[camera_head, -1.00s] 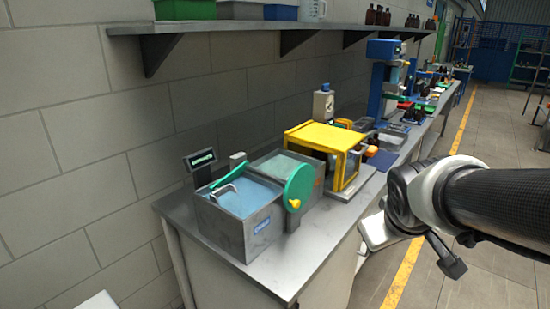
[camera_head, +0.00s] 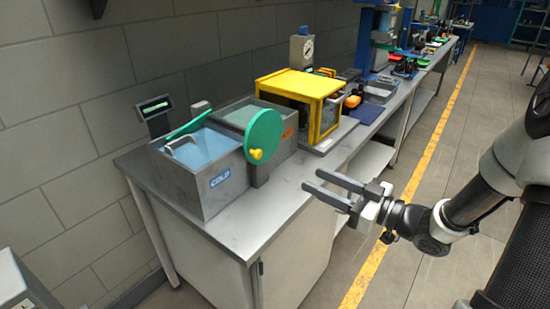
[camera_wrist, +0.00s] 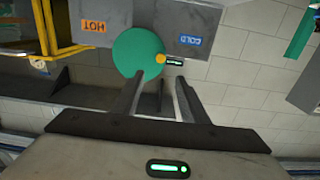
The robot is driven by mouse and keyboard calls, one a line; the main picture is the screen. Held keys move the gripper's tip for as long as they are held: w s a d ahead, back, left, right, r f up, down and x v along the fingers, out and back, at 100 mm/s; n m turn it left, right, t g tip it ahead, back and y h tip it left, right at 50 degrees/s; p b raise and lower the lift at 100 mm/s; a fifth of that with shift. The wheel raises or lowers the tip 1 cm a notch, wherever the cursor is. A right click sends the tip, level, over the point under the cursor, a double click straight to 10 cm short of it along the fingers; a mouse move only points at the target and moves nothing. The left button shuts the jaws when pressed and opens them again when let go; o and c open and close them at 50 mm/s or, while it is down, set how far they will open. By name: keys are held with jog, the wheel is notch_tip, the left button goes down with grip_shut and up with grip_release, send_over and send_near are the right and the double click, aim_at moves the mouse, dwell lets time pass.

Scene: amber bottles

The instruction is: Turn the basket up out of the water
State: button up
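An open grey bath (camera_head: 195,190) labelled COLD stands at the near end of the bench, filled with blue water (camera_head: 205,148). A grey curved bar (camera_head: 178,142) shows at the water; the basket itself cannot be made out. A green wheel (camera_head: 263,135) with a yellow knob (camera_head: 256,154) is on the bath's right side. The wheel (camera_wrist: 135,52) and knob (camera_wrist: 160,58) also show in the wrist view. My gripper (camera_head: 311,179) is open and empty, right of the wheel and apart from it. In the wrist view, the knob lies just beyond my open fingertips (camera_wrist: 159,78).
A second bath (camera_head: 240,114), labelled HOT in the wrist view (camera_wrist: 93,26), stands behind the cold one. A small display (camera_head: 155,107) is at the back. A yellow-framed box (camera_head: 300,84) stands farther along. The bench front (camera_head: 240,229) is clear.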

aim_at(260, 156)
jog(key=x, duration=1.7)
jog(key=shift+a+r+b, duration=0.1)
jog(key=shift+a+b, duration=0.15)
jog(key=shift+b, duration=0.15)
jog(key=shift+c, duration=0.2)
grip_shut()
